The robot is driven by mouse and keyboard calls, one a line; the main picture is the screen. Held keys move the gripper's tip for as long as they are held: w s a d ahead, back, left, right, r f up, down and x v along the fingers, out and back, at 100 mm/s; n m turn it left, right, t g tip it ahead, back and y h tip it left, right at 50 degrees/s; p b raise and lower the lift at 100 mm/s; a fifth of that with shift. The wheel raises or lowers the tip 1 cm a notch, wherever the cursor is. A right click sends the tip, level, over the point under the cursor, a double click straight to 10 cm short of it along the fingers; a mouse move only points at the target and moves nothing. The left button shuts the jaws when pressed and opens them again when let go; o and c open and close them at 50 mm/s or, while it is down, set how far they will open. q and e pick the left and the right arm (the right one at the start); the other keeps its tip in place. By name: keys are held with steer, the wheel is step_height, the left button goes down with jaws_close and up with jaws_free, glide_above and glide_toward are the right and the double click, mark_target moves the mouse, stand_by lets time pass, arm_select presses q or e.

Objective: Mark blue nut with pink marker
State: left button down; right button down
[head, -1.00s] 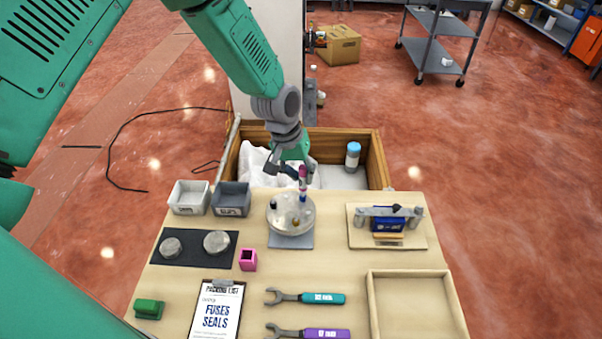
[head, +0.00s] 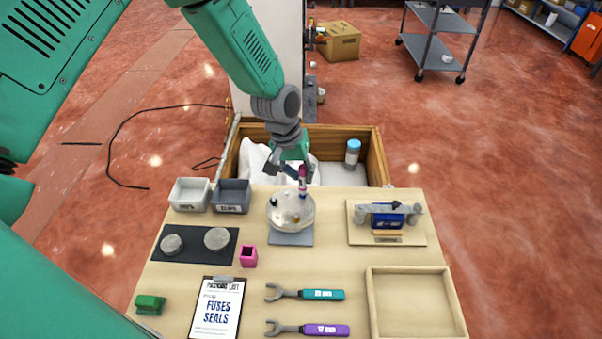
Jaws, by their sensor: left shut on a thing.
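My left gripper (head: 291,172) reaches down from the top and is shut on the pink marker (head: 302,174), held upright. The marker's lower end is over the upper right part of the round, light metal disc (head: 291,207), at or very near its top; I cannot tell if they touch. The disc sits on a grey square base (head: 290,239). A dark nut (head: 274,202) is on its left and a gold nut (head: 295,218) near its front. The blue nut is not clear; it seems to lie at the marker's tip. My right gripper is not in view.
A pink holder (head: 248,256) stands empty front left of the disc. A white bin (head: 189,193) and a grey bin (head: 231,195) are at left. A fixture (head: 387,220) is at right. Two wrenches, a clipboard and a wooden tray (head: 373,305) lie in front.

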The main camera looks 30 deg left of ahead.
mark_target(302, 171)
arm_select(q)
steer(key=shift+s+d+p, duration=0.2)
steer(key=shift+s+p, duration=0.15)
steer(key=shift+s, duration=0.2)
steer(key=shift+b+x, duration=0.45)
steer(key=shift+x, duration=0.4)
stand_by(0.6)
steer(key=shift+a+r, duration=0.1)
steer(key=shift+a, duration=0.05)
steer(key=shift+w+d+p+v, duration=0.1)
steer(key=shift+d+p+v, duration=0.1)
steer(key=shift+p+v, duration=0.7)
steer(key=shift+w+d+p+v, duration=0.15)
steer(key=shift+p+v, duration=0.6)
steer(key=shift+v, duration=0.3)
steer(key=shift+w+d+p+v, duration=0.1)
steer(key=shift+d+p+v, duration=0.1)
steer(key=shift+p+v, duration=0.7)
steer(key=shift+r, duration=0.2)
